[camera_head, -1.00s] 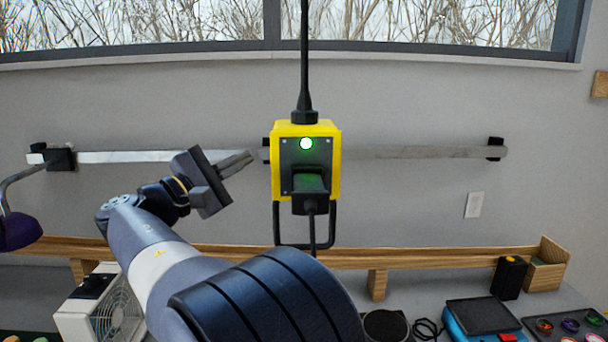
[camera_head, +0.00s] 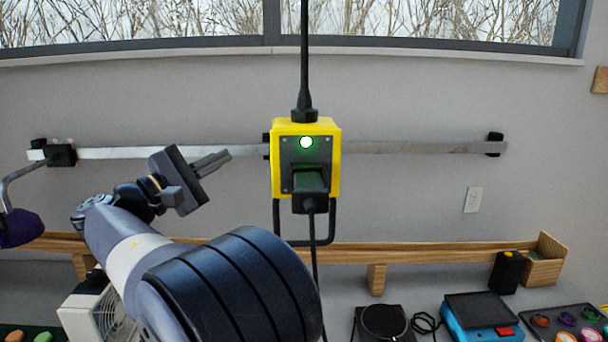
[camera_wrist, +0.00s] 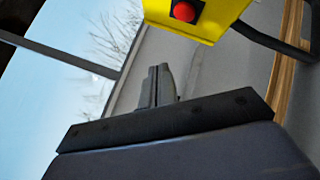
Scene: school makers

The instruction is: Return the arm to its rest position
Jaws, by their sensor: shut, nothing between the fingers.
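My gripper (camera_head: 226,157) is in the head view, left of the yellow power box, with its fingers pointing right towards the box and a gap between them. The fingers are together and empty. In the wrist view my gripper (camera_wrist: 160,70) also shows with its fingers closed together. The yellow box (camera_head: 334,160) hangs on a black cable, with a lit green light and a black plug in its front. In the wrist view the yellow box (camera_wrist: 215,20) shows a red button and is beyond the fingers.
A metal rail (camera_head: 420,148) runs along the wall behind. A wooden ledge (camera_head: 430,252) lies below it. A white fan unit (camera_head: 75,318) stands below my arm at left, and a purple lamp (camera_head: 20,228) is at far left. A blue device (camera_head: 460,325) is at lower right.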

